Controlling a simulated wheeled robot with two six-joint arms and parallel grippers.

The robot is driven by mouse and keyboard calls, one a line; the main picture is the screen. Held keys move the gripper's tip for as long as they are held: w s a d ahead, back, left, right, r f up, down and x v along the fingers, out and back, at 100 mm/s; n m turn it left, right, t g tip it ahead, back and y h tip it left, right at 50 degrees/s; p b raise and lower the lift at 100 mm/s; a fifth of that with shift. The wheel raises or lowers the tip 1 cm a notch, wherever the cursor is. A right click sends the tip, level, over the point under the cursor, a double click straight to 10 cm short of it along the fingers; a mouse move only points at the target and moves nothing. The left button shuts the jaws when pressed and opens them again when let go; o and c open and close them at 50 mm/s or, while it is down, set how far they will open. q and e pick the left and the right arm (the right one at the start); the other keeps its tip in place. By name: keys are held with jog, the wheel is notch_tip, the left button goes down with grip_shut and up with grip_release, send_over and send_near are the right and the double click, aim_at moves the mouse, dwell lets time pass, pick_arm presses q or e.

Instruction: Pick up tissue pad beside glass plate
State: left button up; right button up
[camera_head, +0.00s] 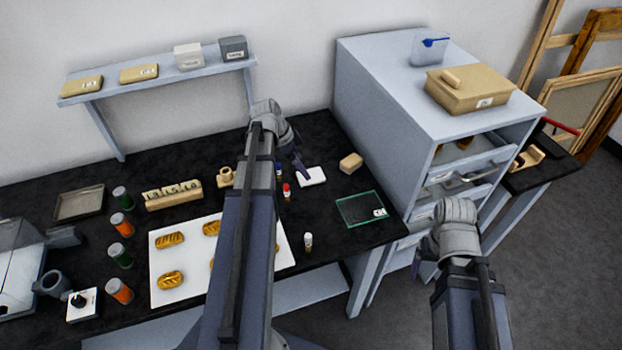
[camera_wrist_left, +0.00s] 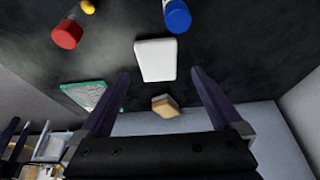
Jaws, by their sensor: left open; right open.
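The white, flat tissue pad (camera_head: 313,177) lies on the black worktop, left of and behind the green-edged glass plate (camera_head: 360,208). In the left wrist view, the pad (camera_wrist_left: 155,58) shows between the fingertips of my left gripper (camera_wrist_left: 159,73), and the glass plate (camera_wrist_left: 90,94) is at the left. My left gripper (camera_head: 302,166) is open and empty, close to the pad's back-left edge in the head view; I cannot tell its exact height above it. My right gripper (camera_head: 425,264) is open, in front of the drawer cabinet and away from the pad.
A tan block (camera_head: 351,163) sits right of the pad. A red-capped vial (camera_head: 287,192) and a blue-capped vial (camera_wrist_left: 177,16) stand near it. The drawer cabinet (camera_head: 390,110) bounds the right side. A white board (camera_head: 165,290) with gilt pieces lies left, partly hidden by my left arm.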

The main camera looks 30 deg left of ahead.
pick_arm(q)
jog(key=b+x, duration=0.4)
jog(key=x, duration=0.1)
jog(key=shift+d, duration=0.2)
jog(key=c, duration=1.2)
jog(key=shift+r, duration=0.15)
notch_tip(320, 180, up, 10)
jog(key=p, duration=1)
